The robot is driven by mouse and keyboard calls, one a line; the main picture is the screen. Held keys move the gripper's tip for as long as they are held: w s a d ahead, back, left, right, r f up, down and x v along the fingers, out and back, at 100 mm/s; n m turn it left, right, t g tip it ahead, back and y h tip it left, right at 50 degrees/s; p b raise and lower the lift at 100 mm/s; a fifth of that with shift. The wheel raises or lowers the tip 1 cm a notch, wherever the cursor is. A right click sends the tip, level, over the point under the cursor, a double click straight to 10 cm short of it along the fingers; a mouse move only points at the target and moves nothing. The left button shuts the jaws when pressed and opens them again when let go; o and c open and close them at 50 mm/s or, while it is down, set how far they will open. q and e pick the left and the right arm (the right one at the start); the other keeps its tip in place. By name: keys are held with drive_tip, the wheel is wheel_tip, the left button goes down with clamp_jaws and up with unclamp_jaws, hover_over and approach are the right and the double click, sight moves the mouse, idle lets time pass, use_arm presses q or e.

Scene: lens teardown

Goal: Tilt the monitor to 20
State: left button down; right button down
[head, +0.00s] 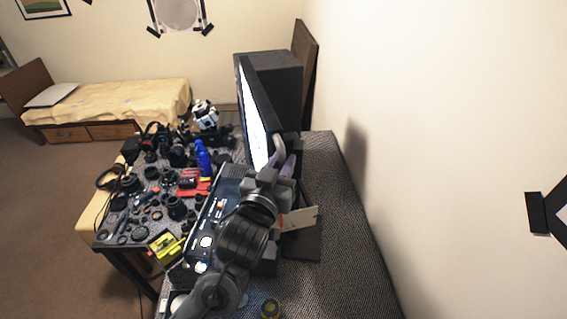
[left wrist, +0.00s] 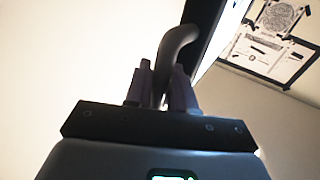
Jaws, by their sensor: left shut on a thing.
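The monitor (head: 252,108) stands on the table, seen nearly edge-on in the head view with its lit screen facing left. A grey curved handle (head: 279,145) sticks out at its near side. My left gripper (head: 281,166) is shut on this handle. In the left wrist view the handle (left wrist: 175,45) rises between the two fingers of my left gripper (left wrist: 160,82), beside the dark monitor edge (left wrist: 203,28). A white card (head: 300,217) with a red patch is below the gripper; its marks are too small to read. My right gripper is not in view.
The table (head: 345,215) has a bare dark woven strip on the right, along the white wall. Left of the monitor are a black control panel (head: 212,222), a blue bottle (head: 203,158), a yellow box (head: 165,247) and many lens parts. A dark speaker-like box (head: 280,85) stands behind the monitor.

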use_arm(q)
drive_tip(key=a+n, duration=0.1)
drive_tip(key=s+a+n+t+b, duration=0.1)
drive_tip(key=a, duration=0.1)
drive_tip(key=a+f+n+t, duration=0.1)
drive_tip(key=a, duration=0.1)
drive_tip(key=shift+s+a+n+b, duration=0.2)
drive_tip(key=shift+n+b, duration=0.1)
drive_tip(key=shift+b, duration=0.1)
drive_tip(key=c, duration=1.1)
unclamp_jaws()
drive_tip(key=shift+s, duration=0.1)
